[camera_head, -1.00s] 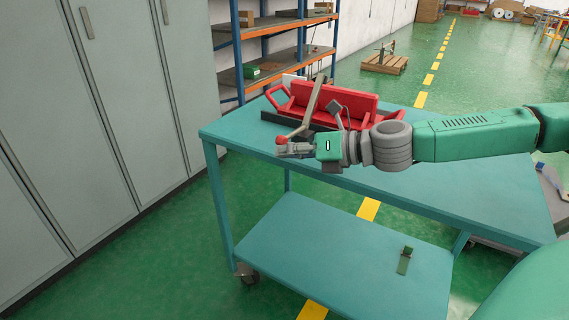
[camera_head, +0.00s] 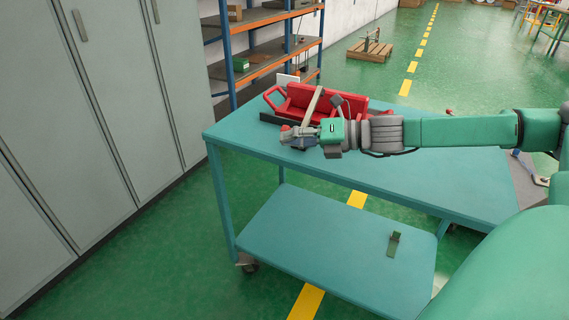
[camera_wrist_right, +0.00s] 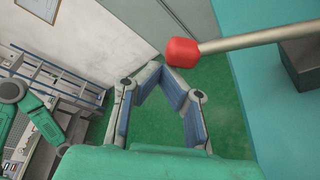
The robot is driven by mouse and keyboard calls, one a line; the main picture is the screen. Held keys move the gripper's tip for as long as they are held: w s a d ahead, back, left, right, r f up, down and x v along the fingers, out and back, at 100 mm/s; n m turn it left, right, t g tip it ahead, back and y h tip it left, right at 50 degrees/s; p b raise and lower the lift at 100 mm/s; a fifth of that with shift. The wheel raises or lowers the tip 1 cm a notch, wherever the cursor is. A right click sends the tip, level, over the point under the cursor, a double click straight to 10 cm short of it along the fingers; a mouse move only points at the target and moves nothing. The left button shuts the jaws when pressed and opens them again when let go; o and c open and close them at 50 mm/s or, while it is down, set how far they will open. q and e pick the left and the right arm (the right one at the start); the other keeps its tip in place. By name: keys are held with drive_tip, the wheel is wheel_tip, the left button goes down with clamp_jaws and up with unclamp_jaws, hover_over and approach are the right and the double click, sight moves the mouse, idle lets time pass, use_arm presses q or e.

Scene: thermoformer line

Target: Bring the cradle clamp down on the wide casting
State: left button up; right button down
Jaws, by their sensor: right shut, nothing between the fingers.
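The wide casting (camera_head: 330,92) is a long red part lying in its dark cradle near the back edge of the teal table. The clamp's pale bar (camera_head: 313,103) slopes across the casting's front. Whether it touches the casting I cannot tell. The clamp's red knob (camera_wrist_right: 183,52) on its metal rod (camera_wrist_right: 255,37) shows large in the right wrist view. My right gripper (camera_head: 286,138) is shut and empty close to the knob. In the wrist view its fingertips (camera_wrist_right: 162,76) lie just below the knob, contact unclear.
The teal table (camera_head: 420,185) has a clear top in front of the cradle. A small green item (camera_head: 393,243) lies on its lower shelf (camera_head: 310,245). Grey cabinets (camera_head: 110,90) stand left and a storage rack (camera_head: 265,45) behind. My right forearm crosses over the table.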

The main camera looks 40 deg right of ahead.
drive_tip(key=w+d+r+m+t+y+p, duration=0.1)
drive_tip(key=d+r+m+y+p, duration=0.1)
drive_tip(key=d+r+m+p, duration=0.2)
drive_tip(key=shift+w+r+m+p, duration=0.4)
drive_tip(key=shift+r+m+p, duration=0.55)
drive_tip(key=shift+r, duration=0.2)
drive_tip(key=shift+d+f, duration=0.1)
drive_tip(key=shift+d, duration=0.3)
drive_tip(key=shift+a, duration=0.15)
